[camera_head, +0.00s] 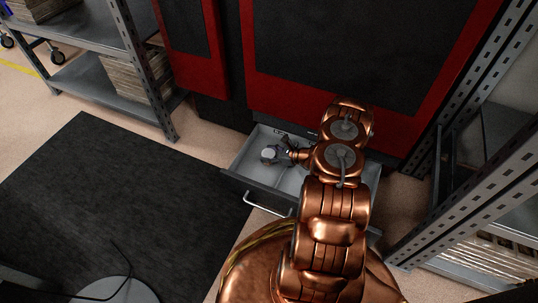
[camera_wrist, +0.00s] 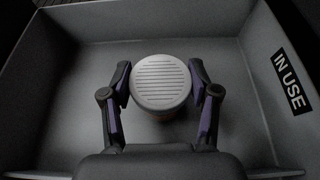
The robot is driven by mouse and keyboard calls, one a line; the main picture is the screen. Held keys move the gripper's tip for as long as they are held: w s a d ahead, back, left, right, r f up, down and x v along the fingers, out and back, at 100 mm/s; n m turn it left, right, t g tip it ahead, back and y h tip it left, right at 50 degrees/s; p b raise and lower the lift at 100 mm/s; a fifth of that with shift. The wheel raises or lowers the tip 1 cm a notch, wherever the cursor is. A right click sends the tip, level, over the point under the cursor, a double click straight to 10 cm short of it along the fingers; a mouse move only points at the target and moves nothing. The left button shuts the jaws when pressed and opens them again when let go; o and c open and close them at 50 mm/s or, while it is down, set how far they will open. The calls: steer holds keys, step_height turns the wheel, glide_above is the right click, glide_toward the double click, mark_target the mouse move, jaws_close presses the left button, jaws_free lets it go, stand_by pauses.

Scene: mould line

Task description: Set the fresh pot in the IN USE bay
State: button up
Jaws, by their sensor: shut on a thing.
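A pot with a round, ribbed pale-grey lid (camera_wrist: 160,82) is between the fingers of my gripper (camera_wrist: 163,98) in the wrist view. The gripper is shut on it, one finger on each side. The pot is inside a grey bay (camera_wrist: 70,85) whose right wall bears an "IN USE" label (camera_wrist: 291,81). Whether the pot touches the bay floor cannot be told.
The drawer stands open below a red and black machine (camera_head: 340,50), its handle (camera_head: 268,209) at the front. A divider splits the drawer. A metal rack (camera_head: 478,85) stands close on the right and shelving (camera_head: 100,40) on the left.

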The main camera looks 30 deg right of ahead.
steer(key=shift+f, duration=0.15)
steer(key=o, duration=1.2)
steer(key=shift+o, duration=0.2)
steer(key=shift+s+r, duration=0.1)
steer(key=shift+r, duration=0.2)
steer(key=p+v, duration=0.4)
steer(key=v, duration=0.7)
steer(key=shift+s+d+p, duration=0.2)
steer(key=shift+s+p, duration=0.15)
steer(key=shift+p, duration=0.05)
steer(key=shift+s+d, duration=0.1)
